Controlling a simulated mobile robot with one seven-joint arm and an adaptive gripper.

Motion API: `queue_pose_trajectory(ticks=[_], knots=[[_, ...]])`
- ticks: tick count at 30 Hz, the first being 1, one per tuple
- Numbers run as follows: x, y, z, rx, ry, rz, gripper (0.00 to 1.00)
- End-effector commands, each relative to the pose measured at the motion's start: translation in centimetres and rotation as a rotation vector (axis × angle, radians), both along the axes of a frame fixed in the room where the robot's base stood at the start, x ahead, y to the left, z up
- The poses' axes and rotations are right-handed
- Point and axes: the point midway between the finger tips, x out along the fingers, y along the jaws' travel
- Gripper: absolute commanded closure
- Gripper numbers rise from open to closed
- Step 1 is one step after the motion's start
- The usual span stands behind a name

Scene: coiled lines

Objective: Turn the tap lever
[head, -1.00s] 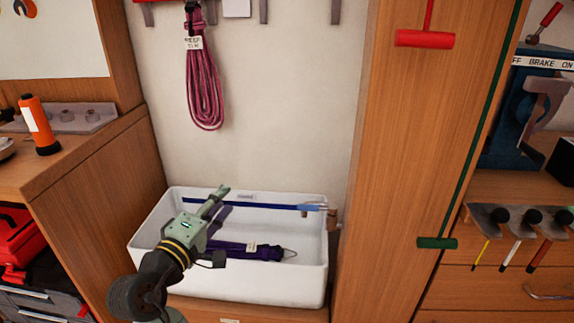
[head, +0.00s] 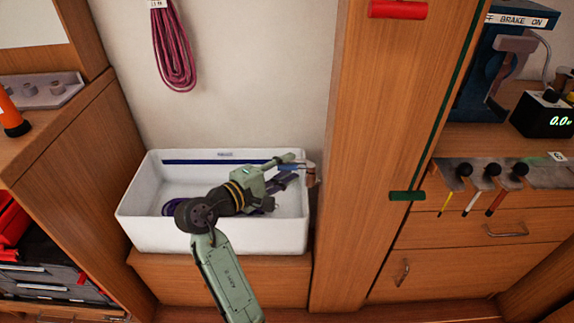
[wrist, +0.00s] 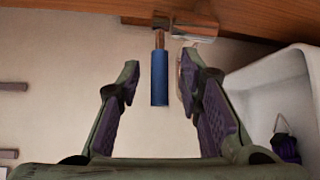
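The tap lever is a blue bar (wrist: 159,78) that shows between the two fingers of my gripper in the wrist view. It joins a copper and chrome tap body (wrist: 194,27) on the wooden panel. In the head view, the tap (head: 310,176) is at the right end of the white sink, and a bit of the blue lever (head: 289,167) shows by my fingertips. My gripper (wrist: 160,62) is open with a finger on each side of the lever. The left finger stands apart from it; contact at the right finger cannot be told.
The white sink (head: 215,240) lies under my wrist, with a purple coiled line (head: 172,207) in it, partly hidden. A wooden post (head: 352,230) stands right of the tap. A pink coiled line (head: 174,55) hangs above. A green handle (head: 407,196) hangs on the post.

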Motion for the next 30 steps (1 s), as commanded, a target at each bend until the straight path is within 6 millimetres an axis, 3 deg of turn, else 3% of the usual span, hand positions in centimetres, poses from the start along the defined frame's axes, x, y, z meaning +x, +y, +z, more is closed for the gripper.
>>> queue_pose_trajectory(ticks=[11, 26, 30], knots=[[0.56, -0.55, -0.10, 0.000, -0.001, 0.001, 0.67], [0.54, -0.53, -0.10, 0.001, -0.001, 0.001, 0.99], [0.53, -0.52, -0.10, 0.001, -0.001, 0.001, 1.00]])
